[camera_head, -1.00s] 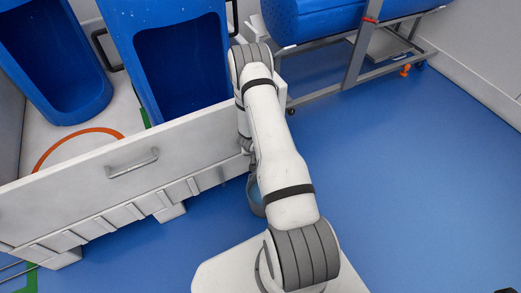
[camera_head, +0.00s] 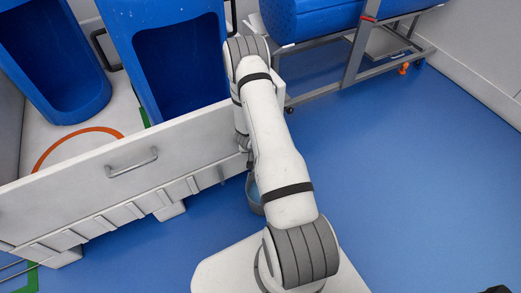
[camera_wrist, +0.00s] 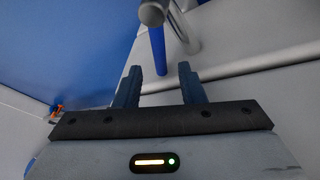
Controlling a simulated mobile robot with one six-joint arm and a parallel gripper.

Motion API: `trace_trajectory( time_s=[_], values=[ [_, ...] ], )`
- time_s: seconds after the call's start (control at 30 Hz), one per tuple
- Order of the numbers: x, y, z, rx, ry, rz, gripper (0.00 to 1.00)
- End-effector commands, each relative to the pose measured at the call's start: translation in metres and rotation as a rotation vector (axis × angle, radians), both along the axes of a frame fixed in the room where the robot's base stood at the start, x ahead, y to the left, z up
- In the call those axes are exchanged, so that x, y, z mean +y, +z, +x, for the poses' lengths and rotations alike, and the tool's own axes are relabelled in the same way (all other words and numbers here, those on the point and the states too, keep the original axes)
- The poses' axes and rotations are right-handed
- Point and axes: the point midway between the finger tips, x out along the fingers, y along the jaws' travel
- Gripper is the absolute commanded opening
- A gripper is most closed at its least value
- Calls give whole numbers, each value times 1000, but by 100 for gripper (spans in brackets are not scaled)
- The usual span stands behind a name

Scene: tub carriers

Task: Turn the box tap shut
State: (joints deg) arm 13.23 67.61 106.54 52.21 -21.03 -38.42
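The white box (camera_head: 60,200) with a metal pull handle (camera_head: 133,163) stands at left in the head view. My arm covers the box's right end, and I cannot make out the tap there. In the wrist view, a blue lever (camera_wrist: 157,48), which looks like the tap's handle, hangs below a round grey metal end (camera_wrist: 152,13). A grey pipe (camera_wrist: 187,32) runs beside it. My gripper (camera_wrist: 160,78) is open, its two dark fingers apart with a gap between them.
Blue tubs (camera_head: 55,60) stand in and behind the box. A grey metal frame (camera_head: 352,62) carries a blue tub (camera_head: 310,18) at the back.

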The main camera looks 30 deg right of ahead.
Motion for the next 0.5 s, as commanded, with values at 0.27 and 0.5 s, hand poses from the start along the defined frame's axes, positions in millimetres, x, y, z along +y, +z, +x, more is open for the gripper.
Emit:
trace_trajectory(
  time_s=[0.27,0.5],
  values=[
    [15,42,-10,-2,-1,-1,36],
    [18,48,-12,-1,-2,-1,36]
  ],
)
